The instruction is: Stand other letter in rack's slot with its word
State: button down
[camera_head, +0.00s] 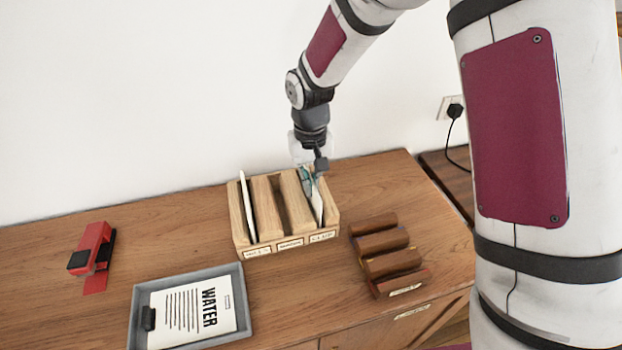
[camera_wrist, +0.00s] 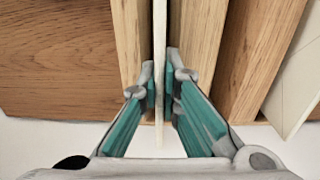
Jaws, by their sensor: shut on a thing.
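My gripper (camera_head: 309,176) is shut on a thin white letter (camera_head: 319,206), at its upper back edge. In the wrist view the fingertips (camera_wrist: 160,85) press on both sides of the letter (camera_wrist: 159,25). The letter stands nearly upright in the right slot of the wooden rack (camera_head: 243,238), whose label seems to read CLUB. Another white letter (camera_head: 248,210) leans in the left slot, and its label is too small to read surely. The middle slot, labelled WATER, looks empty. The held letter's word is not visible.
A red stapler (camera_head: 94,250) lies at the left. A dark brown stepped wooden holder (camera_head: 385,262) stands right of the rack.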

jog(key=c, duration=1.7)
grip_release()
jog(key=shift+r+p, duration=1.85)
jog(key=shift+r, duration=2.65)
